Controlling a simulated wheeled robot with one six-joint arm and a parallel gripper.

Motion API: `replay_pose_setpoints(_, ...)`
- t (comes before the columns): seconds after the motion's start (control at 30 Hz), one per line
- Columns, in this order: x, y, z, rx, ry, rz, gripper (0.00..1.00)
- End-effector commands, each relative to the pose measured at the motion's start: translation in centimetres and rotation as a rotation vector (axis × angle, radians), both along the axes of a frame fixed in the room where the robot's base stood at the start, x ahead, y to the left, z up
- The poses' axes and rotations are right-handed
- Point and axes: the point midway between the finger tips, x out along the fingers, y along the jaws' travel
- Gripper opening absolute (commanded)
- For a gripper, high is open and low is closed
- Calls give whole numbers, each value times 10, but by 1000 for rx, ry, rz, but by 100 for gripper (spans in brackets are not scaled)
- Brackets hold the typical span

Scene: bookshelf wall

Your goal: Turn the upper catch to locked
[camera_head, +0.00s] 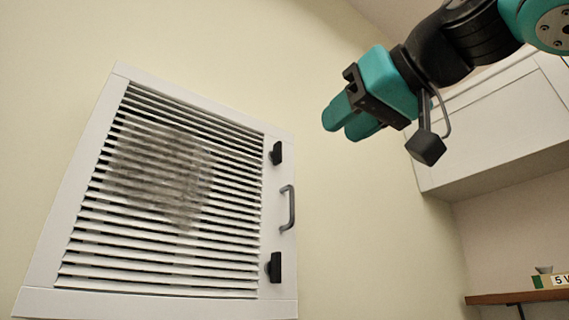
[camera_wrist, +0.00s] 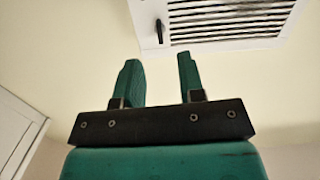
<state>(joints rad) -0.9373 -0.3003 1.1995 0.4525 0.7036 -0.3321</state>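A white louvred vent panel (camera_head: 180,195) with a dusty grey patch is on the wall at the left in the head view. Its right frame carries an upper black catch (camera_head: 276,153), a grey pull handle (camera_head: 288,208) and a lower black catch (camera_head: 274,267). Both catches look roughly upright. My gripper (camera_head: 343,125) is to the right of the upper catch, apart from the panel. In the wrist view its two teal fingers (camera_wrist: 160,80) are spread with nothing between them. Part of the panel (camera_wrist: 225,47) and one black catch (camera_wrist: 158,31) show beyond them; I cannot tell which catch.
A white cabinet (camera_head: 500,125) hangs on the right, behind my arm. Below it is a wooden shelf (camera_head: 520,297) with a small sign (camera_head: 552,281) on it. The wall between panel and cabinet is bare.

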Motion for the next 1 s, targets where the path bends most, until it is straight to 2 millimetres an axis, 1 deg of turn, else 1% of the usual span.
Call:
replay_pose_setpoints(0.03, -7, -6, 20, 39, -17, 3, 36)
replay_pose_setpoints(0.1, -11, -13, 33, 72, -29, -1, 36)
replay_pose_setpoints(0.2, -11, -15, 40, 92, -36, -5, 36)
replay_pose_setpoints(0.37, 1, -9, 39, 93, -39, -11, 36)
replay_pose_setpoints(0.47, 13, -3, 37, 89, -35, -14, 36)
replay_pose_setpoints(0.53, 26, 8, 41, 87, -33, -12, 36)
replay_pose_setpoints(0.8, 77, 44, 44, 88, -31, -6, 36)
replay_pose_setpoints(1.0, 110, 66, 42, 88, -32, -5, 36)
